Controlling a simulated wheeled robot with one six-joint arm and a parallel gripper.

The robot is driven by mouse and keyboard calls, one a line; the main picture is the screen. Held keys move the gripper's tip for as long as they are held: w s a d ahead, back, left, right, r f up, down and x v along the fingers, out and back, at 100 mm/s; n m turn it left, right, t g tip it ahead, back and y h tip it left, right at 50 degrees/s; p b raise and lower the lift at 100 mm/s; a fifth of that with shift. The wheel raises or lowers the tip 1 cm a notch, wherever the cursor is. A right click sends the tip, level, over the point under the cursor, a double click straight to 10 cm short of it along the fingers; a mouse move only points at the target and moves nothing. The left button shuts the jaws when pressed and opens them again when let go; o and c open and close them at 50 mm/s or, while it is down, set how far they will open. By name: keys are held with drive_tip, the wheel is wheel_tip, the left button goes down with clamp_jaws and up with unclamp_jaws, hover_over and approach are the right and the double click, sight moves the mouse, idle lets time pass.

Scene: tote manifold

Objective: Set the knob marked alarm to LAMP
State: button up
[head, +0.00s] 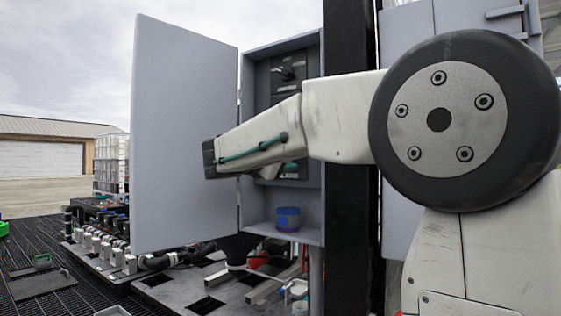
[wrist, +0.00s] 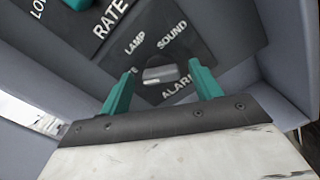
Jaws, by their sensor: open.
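In the wrist view the alarm knob (wrist: 158,74) is a small grey bar handle on a dark plate (wrist: 190,58). The plate reads LAMP and SOUND above the knob and ALARM below it. Another label left of the knob is partly hidden by a finger. The bar lies nearly level in the picture; I cannot tell which end is its pointer. My gripper (wrist: 160,86) is open, with one teal finger on each side of the knob. I cannot tell if either finger touches it. In the head view my arm hides this knob.
A plate marked RATE (wrist: 110,18) is above in the wrist view, with a teal part beside it. In the head view the grey cabinet's open door (head: 180,120) stands left of the panel. A blue container (head: 288,219) sits on the cabinet floor.

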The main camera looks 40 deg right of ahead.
drive_tip(key=shift+w+d, duration=0.1)
drive_tip(key=shift+d, duration=0.3)
drive_tip(key=c, duration=1)
drive_tip(key=shift+m, duration=0.3)
drive_tip(key=m, duration=1.1)
drive_tip(key=shift+f, duration=0.25)
